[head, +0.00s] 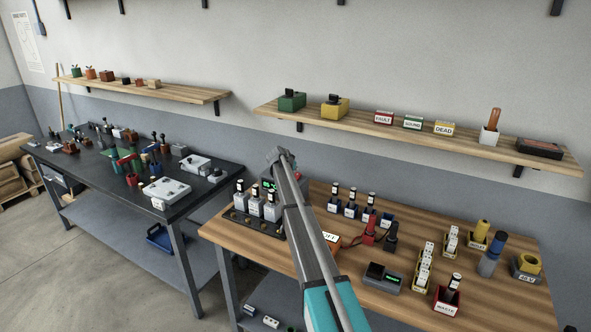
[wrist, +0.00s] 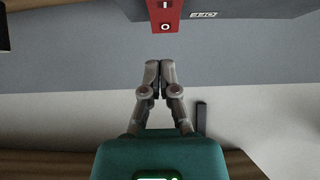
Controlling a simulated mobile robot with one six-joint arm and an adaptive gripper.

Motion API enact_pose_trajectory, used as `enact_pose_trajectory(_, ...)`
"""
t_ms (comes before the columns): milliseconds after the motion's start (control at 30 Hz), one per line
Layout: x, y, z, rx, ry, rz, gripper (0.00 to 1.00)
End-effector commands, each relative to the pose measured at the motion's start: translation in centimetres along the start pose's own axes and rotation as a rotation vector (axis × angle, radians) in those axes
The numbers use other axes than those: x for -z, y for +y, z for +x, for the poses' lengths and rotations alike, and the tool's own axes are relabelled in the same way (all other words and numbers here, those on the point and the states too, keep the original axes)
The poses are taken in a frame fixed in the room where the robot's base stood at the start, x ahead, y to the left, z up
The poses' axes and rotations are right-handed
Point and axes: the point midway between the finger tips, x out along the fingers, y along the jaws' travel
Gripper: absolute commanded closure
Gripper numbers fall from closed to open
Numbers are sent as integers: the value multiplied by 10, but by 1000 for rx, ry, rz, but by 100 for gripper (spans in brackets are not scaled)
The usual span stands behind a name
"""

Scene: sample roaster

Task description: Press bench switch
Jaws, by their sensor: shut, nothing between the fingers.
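A red rocker switch (wrist: 165,18) marked with a line and a circle shows at the top of the wrist view, cut off by the picture edge. It sits on a dark grey housing (wrist: 240,10) with a small label beside it. My gripper (wrist: 160,64) is shut and empty, its two fingertips together. The tips point towards the switch and lie a little below it in the picture, with a visible gap between. I cannot tell the gap in depth.
A dark box with a green display (head: 268,184) is partly behind my arm. A wall shelf (head: 400,137) runs above.

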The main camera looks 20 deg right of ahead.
Motion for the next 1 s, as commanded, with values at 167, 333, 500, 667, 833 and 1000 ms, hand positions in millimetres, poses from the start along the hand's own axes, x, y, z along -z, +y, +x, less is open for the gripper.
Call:
enact_pose_trajectory(167, -2, 0, -34, 1, 0, -1, 100)
enact_pose_trajectory(333, -5, 0, -60, 1, 0, -2, 100)
enact_pose_trajectory(500, -8, 0, -81, 2, 0, -1, 100)
enact_pose_trajectory(667, -10, -1, -94, 2, 0, -1, 100)
enact_pose_trajectory(833, -11, -1, -99, 1, 0, -1, 100)
enact_pose_trajectory(1000, -12, -1, -99, 1, 0, -1, 100)
